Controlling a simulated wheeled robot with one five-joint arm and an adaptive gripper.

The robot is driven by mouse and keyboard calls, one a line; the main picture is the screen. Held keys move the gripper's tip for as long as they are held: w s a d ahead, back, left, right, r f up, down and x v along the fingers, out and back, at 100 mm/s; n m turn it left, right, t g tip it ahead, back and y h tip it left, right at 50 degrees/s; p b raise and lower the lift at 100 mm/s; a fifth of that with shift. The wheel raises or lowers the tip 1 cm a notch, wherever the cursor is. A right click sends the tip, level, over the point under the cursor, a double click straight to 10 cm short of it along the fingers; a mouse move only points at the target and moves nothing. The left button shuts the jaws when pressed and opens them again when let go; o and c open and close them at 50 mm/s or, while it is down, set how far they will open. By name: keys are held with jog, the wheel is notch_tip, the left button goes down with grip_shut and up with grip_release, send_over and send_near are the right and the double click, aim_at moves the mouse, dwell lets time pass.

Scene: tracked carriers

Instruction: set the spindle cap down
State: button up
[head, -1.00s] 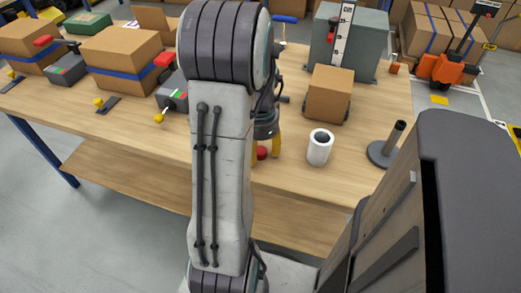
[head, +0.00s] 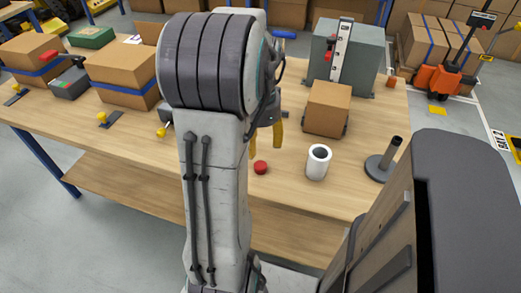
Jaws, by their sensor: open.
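The red spindle cap (head: 260,167) rests on the wooden tabletop, left of the white roll (head: 318,163). It is fully visible and nothing touches it. My gripper (head: 266,140) has yellow fingers and is open and empty. It hangs above and behind the cap in the picture, apart from it. My arm partly hides the gripper's left side. The grey spindle stand (head: 383,163) stands upright on its round base to the right of the roll, with its post bare.
A cardboard box (head: 326,108) stands behind the roll, before a grey cabinet (head: 348,62). Bare tabletop surrounds the cap in front.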

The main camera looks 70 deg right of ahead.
notch_tip(320, 180, up, 3)
jog(key=shift+f, duration=0.1)
jog(key=w+a+r+n+t+h, duration=0.1)
jog(key=w+a+r+n, duration=0.1)
jog(key=w+a+n, duration=1.3)
jog(key=s+a+n+t+y, duration=0.1)
jog(key=s+a+n, duration=0.1)
jog(key=a+n, duration=0.9)
jog(key=a, duration=0.7)
jog(key=shift+f+n+t, duration=0.4)
